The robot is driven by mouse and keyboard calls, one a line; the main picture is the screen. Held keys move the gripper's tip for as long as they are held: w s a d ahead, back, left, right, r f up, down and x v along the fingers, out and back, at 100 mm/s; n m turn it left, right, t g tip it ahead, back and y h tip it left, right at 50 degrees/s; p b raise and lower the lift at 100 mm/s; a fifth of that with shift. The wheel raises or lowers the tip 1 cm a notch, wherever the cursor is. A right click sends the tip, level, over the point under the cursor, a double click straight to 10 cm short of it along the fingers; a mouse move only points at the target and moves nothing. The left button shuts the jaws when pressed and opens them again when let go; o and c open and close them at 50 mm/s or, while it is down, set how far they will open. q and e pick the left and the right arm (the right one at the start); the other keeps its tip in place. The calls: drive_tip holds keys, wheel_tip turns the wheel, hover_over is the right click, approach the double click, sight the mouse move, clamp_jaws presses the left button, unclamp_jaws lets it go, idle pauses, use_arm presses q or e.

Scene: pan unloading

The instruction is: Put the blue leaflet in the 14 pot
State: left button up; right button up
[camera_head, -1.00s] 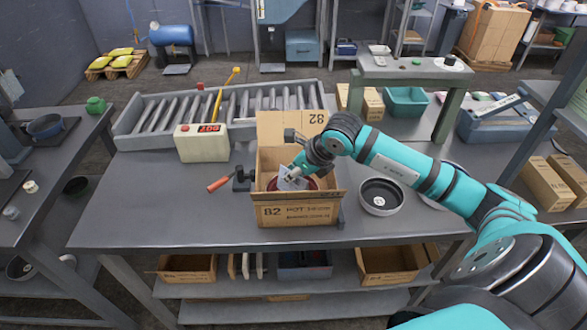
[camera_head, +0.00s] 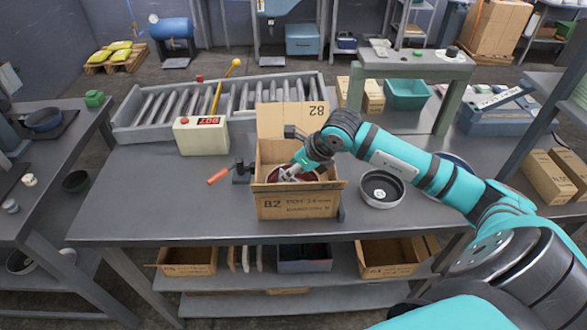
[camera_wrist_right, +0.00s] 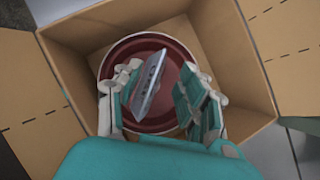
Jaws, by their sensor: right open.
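An open cardboard box (camera_head: 297,206) marked 82 stands on the table. A dark red round pan (camera_wrist_right: 178,52) lies inside it, seen in the right wrist view. A thin blue-grey leaflet (camera_wrist_right: 149,82) with pale markings lies tilted over the pan, between my right fingers. My right gripper (camera_wrist_right: 162,98) is open around the leaflet, inside the box; I cannot tell whether a finger touches it. In the head view the gripper (camera_head: 290,174) is partly hidden by the box wall. A pale-rimmed pot (camera_head: 381,189) with a dark inside and white label stands right of the box; its number is unreadable.
A red-handled tool (camera_head: 218,176) and a dark block lie left of the box. A roller conveyor (camera_head: 140,126) and a box with a red display (camera_head: 201,138) stand behind. Another round vessel is partly hidden behind my right arm. The table's left front is clear.

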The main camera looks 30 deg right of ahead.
sight(293, 180)
idle(0.3)
drive_tip(key=shift+r+p, duration=1.7)
drive_tip(key=shift+r, duration=1.8)
